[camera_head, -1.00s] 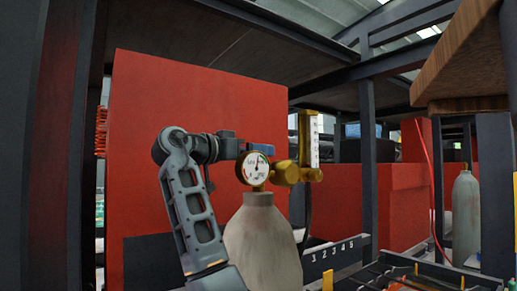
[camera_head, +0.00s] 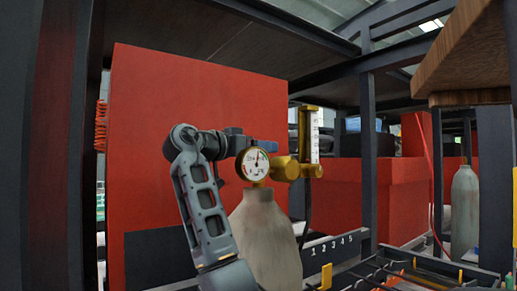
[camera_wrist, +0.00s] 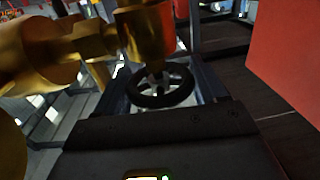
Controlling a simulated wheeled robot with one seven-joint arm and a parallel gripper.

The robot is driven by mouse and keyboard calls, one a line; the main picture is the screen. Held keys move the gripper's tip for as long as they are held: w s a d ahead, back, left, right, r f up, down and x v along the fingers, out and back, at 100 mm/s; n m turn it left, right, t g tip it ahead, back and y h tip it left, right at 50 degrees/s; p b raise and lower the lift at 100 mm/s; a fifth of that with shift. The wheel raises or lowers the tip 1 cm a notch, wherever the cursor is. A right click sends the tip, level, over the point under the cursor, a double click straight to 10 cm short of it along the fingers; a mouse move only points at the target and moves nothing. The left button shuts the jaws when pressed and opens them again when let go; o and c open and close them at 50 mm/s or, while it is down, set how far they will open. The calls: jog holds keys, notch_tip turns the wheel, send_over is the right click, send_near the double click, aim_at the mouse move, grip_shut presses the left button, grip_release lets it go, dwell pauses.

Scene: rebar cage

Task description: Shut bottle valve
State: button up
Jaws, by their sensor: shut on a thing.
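A grey gas bottle (camera_head: 262,235) stands in front of my arm in the head view. It carries a brass valve and regulator (camera_head: 285,170) with a round white pressure gauge (camera_head: 256,164) and an upright flow tube (camera_head: 311,137). My gripper (camera_head: 252,146) reaches in behind the gauge from the left. In the wrist view, a black spoked handwheel (camera_wrist: 147,99) sits under the brass valve body (camera_wrist: 146,32). My gripper (camera_wrist: 160,84) is shut on this handwheel, with one finger on each side. The gauge's fine markings are too small to read.
A large red panel (camera_head: 180,105) rises behind the arm. A dark post (camera_head: 369,150) and a wooden slab (camera_head: 462,65) stand to the right. A second grey bottle (camera_head: 464,210) is at far right. Dark rails and a numbered bar (camera_head: 330,245) lie at lower right.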

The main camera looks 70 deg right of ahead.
jog(key=shift+c, duration=0.8)
jog(key=shift+m+g, duration=0.3)
jog(key=shift+g, duration=0.2)
jog(key=m+g+y, duration=0.3)
jog(key=g, duration=0.1)
jog(key=shift+b, duration=0.3)
jog(key=shift+m+g+y, duration=1.7)
jog(key=shift+m+y, duration=0.3)
jog(key=shift+y, duration=0.7)
jog(key=o, duration=1)
